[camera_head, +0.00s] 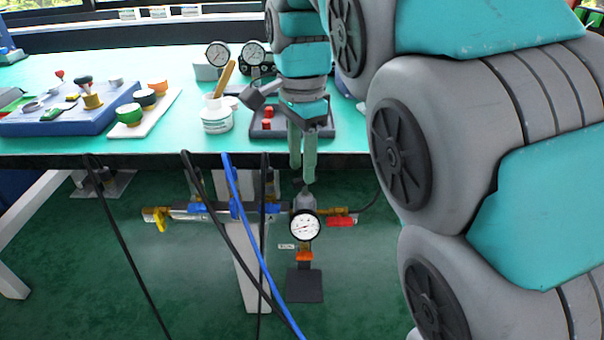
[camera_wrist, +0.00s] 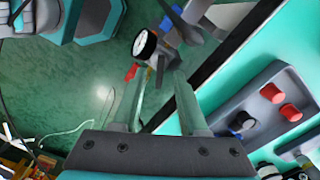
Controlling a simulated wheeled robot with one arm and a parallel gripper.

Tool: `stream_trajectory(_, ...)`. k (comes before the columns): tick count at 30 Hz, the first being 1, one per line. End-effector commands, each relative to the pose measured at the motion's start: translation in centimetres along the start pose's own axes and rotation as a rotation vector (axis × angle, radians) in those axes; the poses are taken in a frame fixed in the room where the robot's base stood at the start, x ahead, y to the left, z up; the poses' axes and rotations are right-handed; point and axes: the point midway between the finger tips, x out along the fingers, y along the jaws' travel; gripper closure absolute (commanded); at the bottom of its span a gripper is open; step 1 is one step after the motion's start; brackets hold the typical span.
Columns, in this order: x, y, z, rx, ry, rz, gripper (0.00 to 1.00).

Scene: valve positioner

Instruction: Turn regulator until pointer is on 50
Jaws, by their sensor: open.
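The regulator (camera_head: 305,199) is a grey body with a small dark top, mounted on a pipe below the table's front edge. Its round white dial gauge (camera_head: 305,226) faces me; the pointer and numbers are too small to read. My gripper (camera_head: 303,174) points down just above the regulator, with pale green fingers apart. In the wrist view, the fingertips (camera_wrist: 161,72) are open, with the dark regulator top (camera_wrist: 160,62) between or just beyond them; I cannot tell whether they touch it. The gauge also shows there (camera_wrist: 146,45), seen at an angle.
A red valve handle (camera_head: 341,221) sits right of the gauge and a yellow handle (camera_head: 157,217) at the far left of the pipe. Black and blue hoses (camera_head: 240,200) hang in front. The table edge (camera_head: 130,160) is close behind my gripper. A grey box with red knobs (camera_wrist: 265,110) is on the table.

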Motion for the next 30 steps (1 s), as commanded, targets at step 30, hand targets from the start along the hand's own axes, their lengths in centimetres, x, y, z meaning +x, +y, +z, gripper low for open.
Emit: stream_trajectory(30, -2.2, 2.5, -1.2, -0.081, -0.009, 0.015, 0.57)
